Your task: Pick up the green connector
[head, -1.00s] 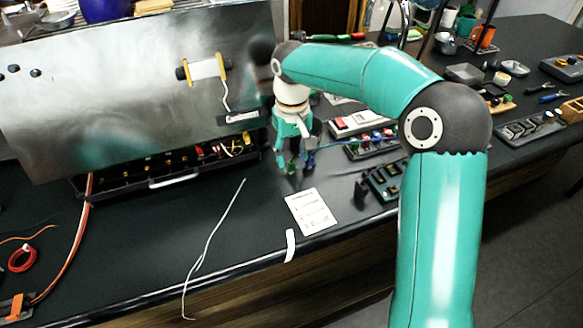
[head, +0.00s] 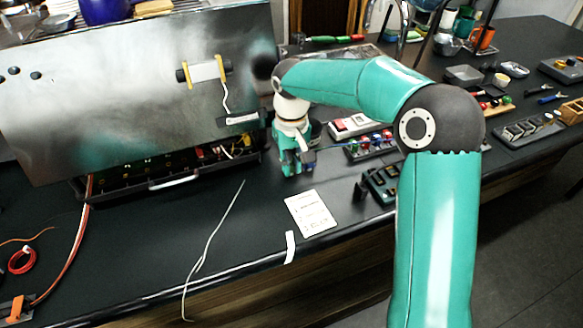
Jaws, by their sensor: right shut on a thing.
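My right gripper (head: 297,170) is low over the black bench, just right of the open brewer and behind the white printed card. Its fingers point down and are shut on the green connector. The fingers hide most of the connector, so I cannot tell its tilt or whether it touches the bench. A blue lead (head: 335,145) runs from near the fingers towards the tray of coloured parts. My left gripper is out of view.
The brewer's metal panel (head: 110,90) stands left of my gripper. A tray of coloured parts (head: 372,146) and a dark slotted block (head: 380,184) lie to the right. The printed card (head: 311,213) and a white wire (head: 214,232) lie in front.

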